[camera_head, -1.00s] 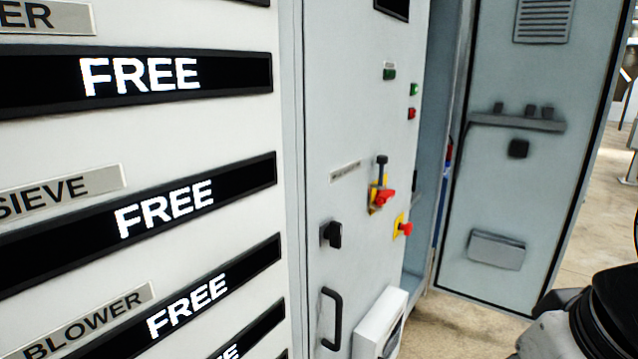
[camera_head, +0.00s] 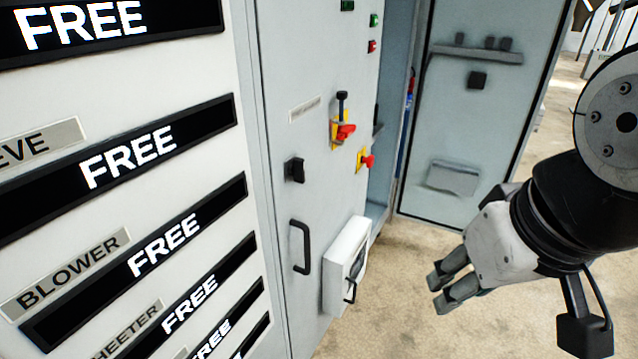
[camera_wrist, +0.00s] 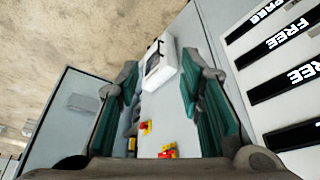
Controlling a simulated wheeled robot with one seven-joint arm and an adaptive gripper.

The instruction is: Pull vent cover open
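The vent cover appears to be the white box (camera_head: 345,262) low on the grey cabinet front. It has a dark recessed face and a small dark handle (camera_head: 351,291), and it looks closed. In the wrist view the white box (camera_wrist: 160,66) shows beyond and between my fingertips. My gripper (camera_head: 444,288) is to the right of the box in the head view, with clear space between them. In the wrist view my gripper (camera_wrist: 162,75) has its two green-padded fingers wide apart with nothing between them.
A black door handle (camera_head: 300,246) and a black knob (camera_head: 294,170) are left of the box. A red-yellow switch (camera_head: 343,131) and a red button (camera_head: 366,160) sit above. An open cabinet door (camera_head: 470,130) stands behind. The floor (camera_head: 400,310) around my gripper is clear.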

